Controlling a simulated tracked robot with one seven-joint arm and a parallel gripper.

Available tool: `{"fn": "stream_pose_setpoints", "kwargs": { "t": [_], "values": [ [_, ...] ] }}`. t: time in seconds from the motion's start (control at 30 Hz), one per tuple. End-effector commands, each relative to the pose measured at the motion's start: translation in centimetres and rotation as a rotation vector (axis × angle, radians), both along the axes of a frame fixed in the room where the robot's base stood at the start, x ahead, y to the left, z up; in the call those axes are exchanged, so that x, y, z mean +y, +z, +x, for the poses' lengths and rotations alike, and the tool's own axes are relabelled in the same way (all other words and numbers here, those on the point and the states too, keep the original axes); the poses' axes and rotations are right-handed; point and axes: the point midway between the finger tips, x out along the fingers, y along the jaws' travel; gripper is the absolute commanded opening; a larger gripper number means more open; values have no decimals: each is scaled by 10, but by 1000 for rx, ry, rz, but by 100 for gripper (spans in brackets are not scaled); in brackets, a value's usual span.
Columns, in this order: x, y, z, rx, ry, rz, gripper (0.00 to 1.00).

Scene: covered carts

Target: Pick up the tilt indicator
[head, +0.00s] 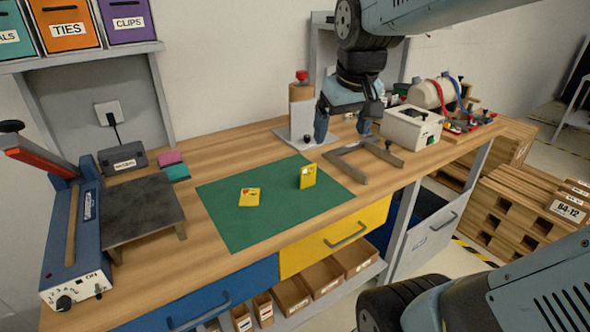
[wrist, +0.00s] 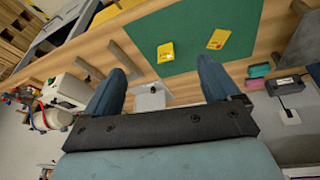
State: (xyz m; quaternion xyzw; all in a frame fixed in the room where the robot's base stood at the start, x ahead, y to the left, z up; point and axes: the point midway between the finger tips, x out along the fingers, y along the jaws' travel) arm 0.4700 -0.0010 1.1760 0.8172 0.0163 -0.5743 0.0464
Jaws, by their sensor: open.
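Two small yellow pieces are on the green mat (head: 240,228); I cannot tell for sure which is the tilt indicator. One yellow piece with red marks (head: 249,197) lies flat, left of the mat's middle. The other yellow piece (head: 307,176) stands upright near the mat's right side. In the wrist view the upright piece (wrist: 166,52) is left of the flat piece with red marks (wrist: 218,39). My gripper (head: 343,128) is open and empty, above the bench, behind and right of the mat. Its two blue fingers (wrist: 160,75) frame part of the bench in the wrist view.
A post with a red knob (head: 302,105) stands behind the mat. A grey forked bracket (head: 362,160) lies right of it, with a white box (head: 411,127) beyond. A dark plate on legs (head: 142,207) and a blue sealer (head: 72,240) stand left.

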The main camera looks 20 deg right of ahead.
Motion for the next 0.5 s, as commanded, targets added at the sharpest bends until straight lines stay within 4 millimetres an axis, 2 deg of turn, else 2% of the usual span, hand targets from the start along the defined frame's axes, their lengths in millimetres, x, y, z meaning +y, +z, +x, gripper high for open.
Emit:
{"fn": "stream_pose_setpoints", "kwargs": {
  "t": [0.03, 0.27, 0.5],
  "values": [
    [0, -3, 14, 26, 11, -6, 89],
    [1, -21, 72, 125, 69, -27, 89],
    [1, -53, 131, 228, 135, -31, 89]
  ]
}}
